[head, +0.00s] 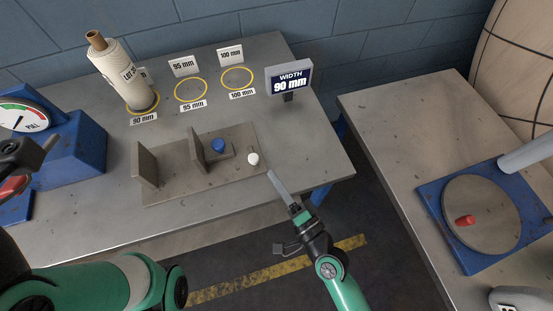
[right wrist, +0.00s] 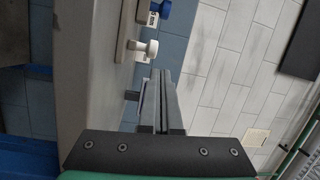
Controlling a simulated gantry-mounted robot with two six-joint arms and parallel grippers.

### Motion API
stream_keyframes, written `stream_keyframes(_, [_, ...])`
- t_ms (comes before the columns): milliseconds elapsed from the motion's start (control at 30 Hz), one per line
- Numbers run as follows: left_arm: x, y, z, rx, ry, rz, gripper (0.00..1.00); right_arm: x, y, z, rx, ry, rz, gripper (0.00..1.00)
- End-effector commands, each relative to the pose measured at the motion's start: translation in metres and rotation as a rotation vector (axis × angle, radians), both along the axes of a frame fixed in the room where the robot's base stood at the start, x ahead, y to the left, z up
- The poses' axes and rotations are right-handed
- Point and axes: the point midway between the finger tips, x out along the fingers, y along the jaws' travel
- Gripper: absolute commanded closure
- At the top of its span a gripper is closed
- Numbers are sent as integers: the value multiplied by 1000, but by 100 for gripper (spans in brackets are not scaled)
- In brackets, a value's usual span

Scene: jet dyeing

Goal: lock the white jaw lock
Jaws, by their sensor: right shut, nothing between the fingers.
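The white jaw lock (head: 253,159) is a small white knob at the right end of the grey jaw fixture (head: 175,186) on the table. In the right wrist view the white knob (right wrist: 147,48) sticks out beyond my fingertips. My right gripper (head: 272,174) is shut and empty, just right of and slightly nearer than the white knob, with a small gap. Its closed fingers (right wrist: 164,76) also show in the right wrist view. A blue knob (head: 218,145) stands left of the white one. A dark part at the far left edge may belong to my left gripper; its fingers are unclear.
Two upright plates stand on the fixture. Behind are a yarn cone (head: 122,78), yellow rings (head: 191,89) and a "WIDTH 90 mm" display (head: 289,80). A blue gauge box (head: 70,145) is left. A second table (head: 400,125) stands right, across a gap.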

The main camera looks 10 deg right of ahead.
Motion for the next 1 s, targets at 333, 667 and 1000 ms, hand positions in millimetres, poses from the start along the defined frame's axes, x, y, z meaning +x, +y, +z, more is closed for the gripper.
stream_keyframes(333, [0, 0, 18, 0, 1, 0, 29, -39, 14, -1, -1, -2, -2, 100])
stream_keyframes(667, [0, 0, 18, 0, 1, 0, 29, -39, 14, -2, -1, -2, -4, 100])
stream_keyframes(1000, [0, 0, 18, 0, 1, 0, 29, -30, 7, 7, 6, -19, -26, 100])
